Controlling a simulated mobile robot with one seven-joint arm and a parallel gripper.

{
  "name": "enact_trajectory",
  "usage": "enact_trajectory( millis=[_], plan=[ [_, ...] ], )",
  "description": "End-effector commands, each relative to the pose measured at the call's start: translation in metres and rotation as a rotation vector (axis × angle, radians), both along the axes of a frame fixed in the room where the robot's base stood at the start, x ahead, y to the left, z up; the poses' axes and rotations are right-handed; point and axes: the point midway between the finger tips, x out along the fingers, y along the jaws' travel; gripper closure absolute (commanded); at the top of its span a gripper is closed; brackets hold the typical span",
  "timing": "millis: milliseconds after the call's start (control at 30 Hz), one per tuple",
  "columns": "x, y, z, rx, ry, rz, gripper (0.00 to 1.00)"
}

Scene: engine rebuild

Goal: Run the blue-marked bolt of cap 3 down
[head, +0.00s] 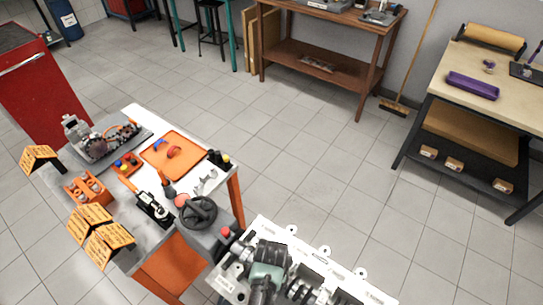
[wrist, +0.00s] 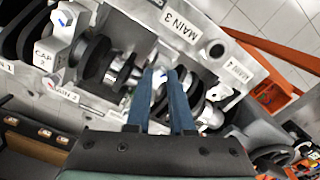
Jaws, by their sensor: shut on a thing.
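My gripper (wrist: 160,74) is over the engine block in the wrist view, its two blue fingers close together. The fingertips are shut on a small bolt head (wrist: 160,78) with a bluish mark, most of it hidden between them. The fingers point into the block beside the MAIN 3 label (wrist: 180,27). The cap under the bolt is hard to make out among the crankshaft parts. A pale cap (wrist: 62,22) with a blue mark shows at upper left, near a CAP label. In the head view the engine block (head: 345,280) is at the bottom, partly covered by my arm.
The dark crankshaft (wrist: 92,58) lies along the block, close around the fingers. In the head view a workbench (head: 140,115) left of the block holds an orange tray (head: 190,148), a dark handwheel (head: 199,212) and orange signs (head: 90,220). The tiled floor behind the block is clear.

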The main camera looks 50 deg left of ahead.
Motion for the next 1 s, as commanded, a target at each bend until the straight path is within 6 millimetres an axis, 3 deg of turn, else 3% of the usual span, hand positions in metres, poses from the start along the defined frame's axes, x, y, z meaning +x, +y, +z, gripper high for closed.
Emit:
enact_trajectory(
  millis=[1000],
  plan=[
    [0.0036,0.0025,0.004,0.012,-0.003,-0.887,1.0]
  ],
)
